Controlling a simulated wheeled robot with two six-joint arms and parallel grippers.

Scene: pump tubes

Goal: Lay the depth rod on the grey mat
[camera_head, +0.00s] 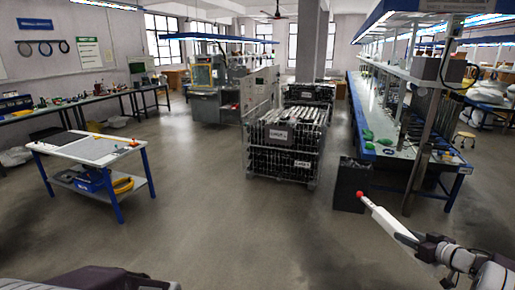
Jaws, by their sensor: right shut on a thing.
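My right gripper (408,238) is at the lower right, shut on the depth rod (388,219). The rod is white with a red tip, and it points up and to the left, away from the arm. Its near end is hidden at the jaws. The grey mat (97,149) appears to lie on the white-topped table with blue legs at the left. The rod is held well apart from that table, far to its right. My left gripper is not in view.
The small table (45,149) has a lower shelf with a blue box (88,180) and a yellow item (123,185). Small coloured parts lie at its right end. A rack (285,145) stands mid-room, and a dark bin (351,185) is near the right bench. The floor between is clear.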

